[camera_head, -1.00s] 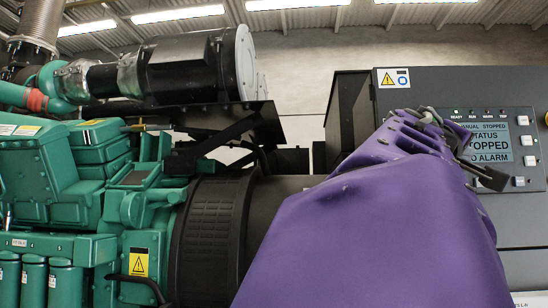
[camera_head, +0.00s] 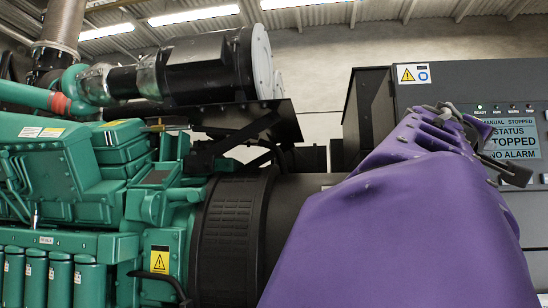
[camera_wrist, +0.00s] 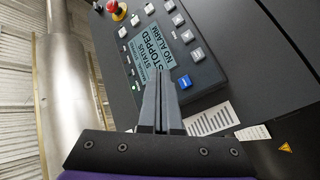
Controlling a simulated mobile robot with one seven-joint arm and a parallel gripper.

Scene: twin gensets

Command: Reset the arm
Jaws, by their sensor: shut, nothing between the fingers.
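My arm, in a purple cover, fills the lower right of the head view and reaches up toward the control panel. My gripper (camera_wrist: 160,100) is shut and empty in the wrist view, its two dark fingers together in front of the panel. It also shows in the head view (camera_head: 508,171), partly hidden by the arm. The control panel (camera_head: 441,90) has a lit screen (camera_head: 518,140) reading "MANUAL STOPPED, STATUS STOPPED, NO ALARM", with the READY light green. In the wrist view the screen (camera_wrist: 167,55) appears rotated, close past the fingertips. I cannot tell whether the fingers touch the panel.
A green engine (camera_head: 65,180) with a black cylindrical air filter (camera_head: 205,70) stands at the left. A red emergency stop button (camera_wrist: 113,6), grey buttons and a blue button (camera_wrist: 185,82) sit on the panel. A pale wall (camera_head: 345,50) lies behind.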

